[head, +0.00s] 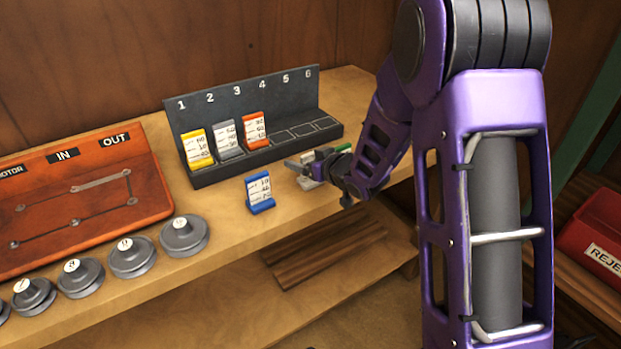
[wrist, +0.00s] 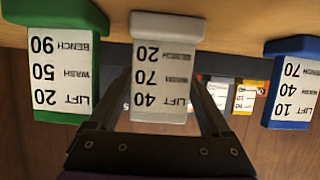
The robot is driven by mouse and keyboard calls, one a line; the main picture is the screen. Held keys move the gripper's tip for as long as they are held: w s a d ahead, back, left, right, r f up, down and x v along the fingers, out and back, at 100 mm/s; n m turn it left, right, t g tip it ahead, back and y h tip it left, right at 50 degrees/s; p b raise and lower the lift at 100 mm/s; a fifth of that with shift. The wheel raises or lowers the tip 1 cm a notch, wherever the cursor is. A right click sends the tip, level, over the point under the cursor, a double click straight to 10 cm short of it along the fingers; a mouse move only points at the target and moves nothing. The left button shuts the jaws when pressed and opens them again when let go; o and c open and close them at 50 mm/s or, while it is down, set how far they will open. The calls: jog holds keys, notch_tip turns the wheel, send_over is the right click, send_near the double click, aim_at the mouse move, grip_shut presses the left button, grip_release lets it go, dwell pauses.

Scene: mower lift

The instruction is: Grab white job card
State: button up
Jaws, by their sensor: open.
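The white job card (wrist: 164,75) stands in the middle of the wrist view, which appears upside down; its lines read bench 20, wash 70, lift 40. My gripper (wrist: 162,82) is open, with one dark finger at each side of the white card; I cannot tell whether either finger touches it. In the head view my gripper (head: 306,164) is low over the bench, right of the blue card.
A green card (wrist: 60,75) and a blue card (wrist: 293,90) stand on either side of the white one. Behind is a dark rack (head: 330,107) numbered 1 to 6, with yellow, grey and orange cards in slots 1 to 3. Several round weights (head: 184,235) line the bench's front edge.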

jog(key=shift+w+a+f, duration=0.1)
jog(key=shift+w, duration=0.15)
jog(key=c, duration=1.1)
